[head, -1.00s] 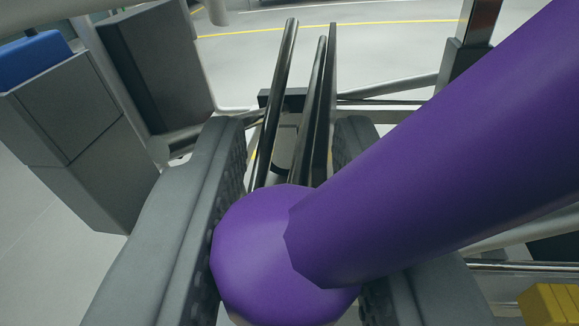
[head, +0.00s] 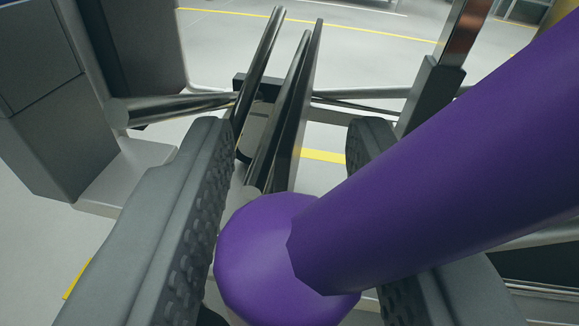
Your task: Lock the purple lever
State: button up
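The purple lever (head: 430,180) crosses the head view from the upper right to the lower middle, with a round purple knob (head: 275,260) at its lower end. My gripper (head: 290,135) has its two dark grey textured fingers on either side of the knob. The fingers are apart, with a narrow gap at the knob's right side and a slight one at its left. The gripper looks open around the knob. The lower part of the knob is cut off by the frame edge.
Metal bars (head: 280,110) rise beyond the fingers, joined to a horizontal rail (head: 185,106). A grey box (head: 50,120) stands at the left and an upright post (head: 435,85) at the right. Pale floor with yellow lines lies behind.

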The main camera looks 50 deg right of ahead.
jog(key=v, duration=1.7)
jog(key=shift+a, duration=0.15)
jog(key=w+r+t+y, duration=0.1)
jog(key=w+r+y, duration=0.2)
jog(key=r, duration=0.5)
jog(key=w+r+t+y, duration=0.1)
jog(key=w+r+y, duration=0.15)
jog(key=r, duration=0.65)
notch_tip(320, 180, up, 17)
jog(key=s+n+t+y, duration=0.2)
jog(key=y, duration=0.2)
jog(key=s+d+r+n+t+y, duration=0.1)
jog(key=s+d+r+n+y, duration=0.2)
jog(key=s+r, duration=0.9)
jog(key=s+d+r+n, duration=0.1)
jog(key=s+d+r, duration=0.1)
jog(key=s+r, duration=0.3)
jog(key=s+d+r+n, duration=0.2)
jog(key=s+r, duration=0.4)
jog(key=s, duration=0.5)
jog(key=shift+s+d, duration=0.2)
jog(key=shift+d, duration=0.15)
